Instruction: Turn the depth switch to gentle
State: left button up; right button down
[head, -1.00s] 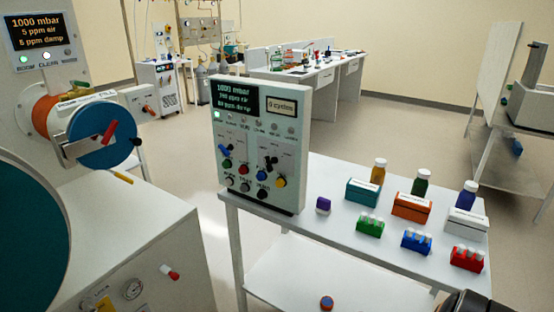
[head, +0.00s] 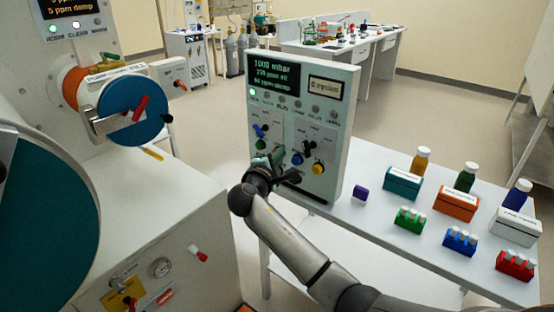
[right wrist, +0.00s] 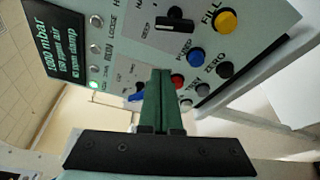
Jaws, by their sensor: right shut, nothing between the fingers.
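The control panel (head: 335,120) stands upright on the white table. It carries a blue-handled switch (head: 260,131) on the left and a black-handled switch (head: 308,147) on the right. My right gripper (head: 270,160) is shut and empty, in front of the panel's lower left part, below the blue switch. In the right wrist view, the closed fingers (right wrist: 157,100) partly cover the blue switch (right wrist: 137,97); the black switch (right wrist: 175,23) shows clear of them. My left gripper is out of view.
Push buttons, including a yellow one (head: 318,168) and a red one (right wrist: 178,82), sit close to the fingers. A purple block (head: 360,194), boxes, bottles and vial racks stand right of the panel. The glovebox (head: 150,205) is on the left.

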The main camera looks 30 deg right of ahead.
aim_at(307, 149)
jog(key=shift+s+d+r+p, duration=0.15)
jog(key=shift+d+p, duration=0.2)
jog(key=shift+d, duration=0.4)
jog(key=shift+s+d+r+p, duration=0.1)
jog(key=shift+d+p, duration=0.25)
jog(key=shift+d, duration=0.45)
jog(key=shift+s+d+r+p, duration=0.15)
jog(key=shift+d+p, duration=0.2)
jog(key=shift+d, duration=0.4)
jog(key=shift+f, duration=0.1)
